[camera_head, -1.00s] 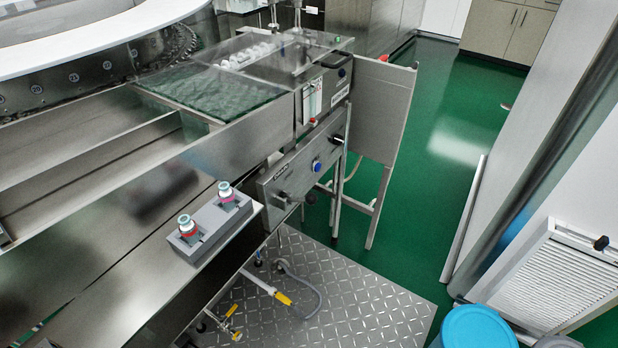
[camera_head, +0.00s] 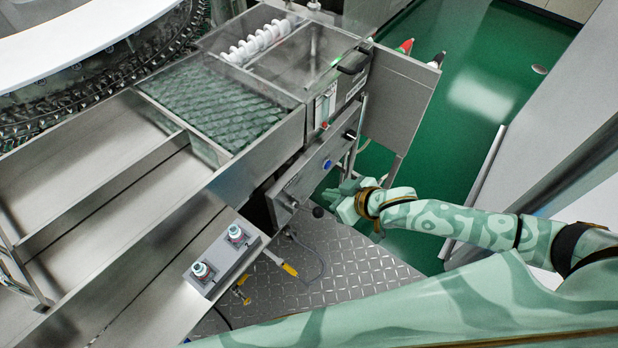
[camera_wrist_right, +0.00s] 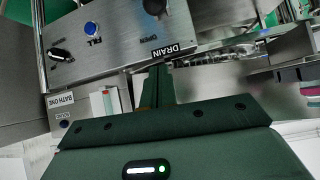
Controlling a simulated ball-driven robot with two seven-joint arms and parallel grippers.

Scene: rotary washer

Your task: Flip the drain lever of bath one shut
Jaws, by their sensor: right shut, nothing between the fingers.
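The steel control panel (camera_head: 308,172) is on the front of the bath at centre. In the right wrist view the panel (camera_wrist_right: 125,38) carries a "DRAIN" label (camera_wrist_right: 173,50) with a black knob (camera_wrist_right: 154,7), seemingly the drain lever's, just above it. A dark ball knob (camera_head: 318,212) shows by the panel's lower end in the head view. My right gripper (camera_head: 330,193) is shut and empty, in front of the panel; its fingers (camera_wrist_right: 160,85) point at the "DRAIN" label. Contact with the lever is not visible; its position is unclear. My left gripper is out of view.
A blue button (camera_head: 327,163) and a black switch (camera_wrist_right: 60,54) sit further along the panel. A "BATH ONE" label (camera_wrist_right: 60,99) shows beside it. Yellow-handled valves (camera_head: 290,269) are low under the counter.

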